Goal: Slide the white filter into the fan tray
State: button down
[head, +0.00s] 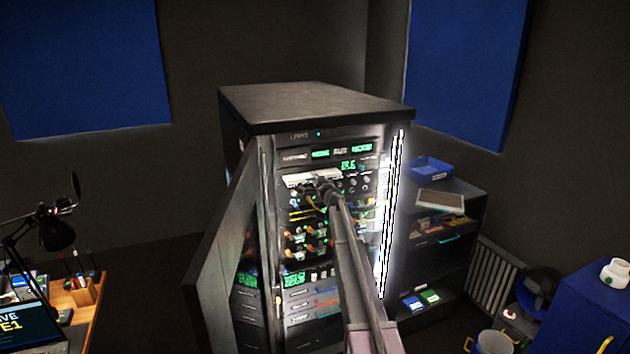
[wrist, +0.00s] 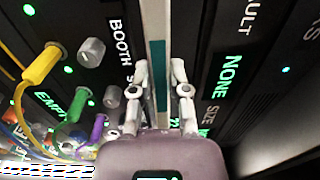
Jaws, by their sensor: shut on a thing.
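The white filter (head: 298,179) shows in the head view as a pale flat piece at the front of the rack's upper part, left of my gripper (head: 325,187). In the wrist view, my gripper (wrist: 160,105) is shut on a thin pale edge with a teal strip, which looks like the filter (wrist: 156,25) seen edge-on. It lies between the panel marked BOOTH (wrist: 117,45) and the panel marked NONE (wrist: 228,80). The fan tray's opening is not clearly seen, and I cannot tell how deep the filter sits.
The rack's door (head: 222,260) stands open on the left. Yellow (wrist: 40,70), green and purple plugs and knobs stick out close beside my gripper. A shelf unit on the right holds a blue tray (head: 430,167) and a pale framed panel (head: 440,199). A desk stands at left.

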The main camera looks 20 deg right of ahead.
jog(key=shift+w, duration=0.55)
jog(key=c, duration=0.5)
grip_release()
jog(key=shift+c, duration=0.2)
jog(key=shift+s, duration=0.1)
jog(key=s, duration=0.7)
jog(key=shift+s, duration=0.2)
dwell(0.3)
